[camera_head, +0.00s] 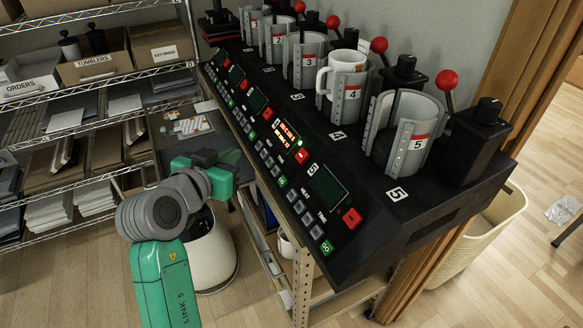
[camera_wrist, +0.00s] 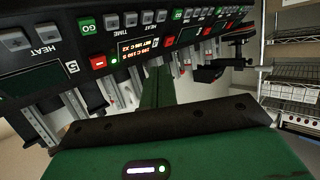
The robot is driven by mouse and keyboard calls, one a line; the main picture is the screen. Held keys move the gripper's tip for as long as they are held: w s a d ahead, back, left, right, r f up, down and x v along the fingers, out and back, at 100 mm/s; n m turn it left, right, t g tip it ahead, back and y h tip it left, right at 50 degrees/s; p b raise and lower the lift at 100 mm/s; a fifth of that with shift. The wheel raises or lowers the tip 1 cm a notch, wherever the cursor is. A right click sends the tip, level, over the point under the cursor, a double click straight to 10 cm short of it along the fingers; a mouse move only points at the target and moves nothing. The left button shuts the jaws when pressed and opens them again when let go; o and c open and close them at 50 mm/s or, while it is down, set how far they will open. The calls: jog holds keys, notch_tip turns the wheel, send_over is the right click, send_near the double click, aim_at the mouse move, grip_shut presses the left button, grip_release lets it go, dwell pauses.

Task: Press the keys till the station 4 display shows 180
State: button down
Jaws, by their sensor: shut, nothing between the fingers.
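The station 4 display (camera_head: 287,133) is lit with orange text on the black sloped panel. It also shows upside down in the wrist view (camera_wrist: 131,50); its digits are too small to read surely. In the wrist view the station 4 TIME keys (camera_wrist: 121,20) and HEAT keys (camera_wrist: 154,16) are grey pairs beside the green GO key (camera_wrist: 88,25). A red key (camera_wrist: 98,62) sits beside the display. My gripper (camera_head: 238,156) is shut and empty, left of the panel in the head view, apart from the keys. Its green fingers (camera_wrist: 155,88) show in the wrist view.
A white mug (camera_head: 335,75) sits in the station 4 clamp. Other clamps with red-knobbed levers stand along the machine. The station 5 display (camera_head: 328,186) is dark. Wire shelves with boxes (camera_head: 95,66) fill the left; a white bin (camera_head: 209,252) stands below my gripper.

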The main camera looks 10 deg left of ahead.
aim_at(276, 171)
jog(key=w+d+f+b, duration=0.3)
jog(key=w+d+f, duration=0.1)
jog(key=d+f, duration=0.1)
jog(key=shift+f, duration=0.5)
dwell(2.1)
jog(key=shift+w+d+f+b, duration=0.2)
jog(key=shift+f+b, duration=0.05)
jog(key=shift+b, duration=0.2)
jog(key=shift+w+d+f, duration=0.2)
jog(key=shift+d+f, duration=0.05)
jog(key=shift+f, duration=0.1)
dwell(0.5)
dwell(0.3)
jog(key=shift+s+a+r, duration=0.4)
jog(key=shift+a+r, duration=0.1)
jog(key=shift+r, duration=0.1)
jog(key=shift+r, duration=0.1)
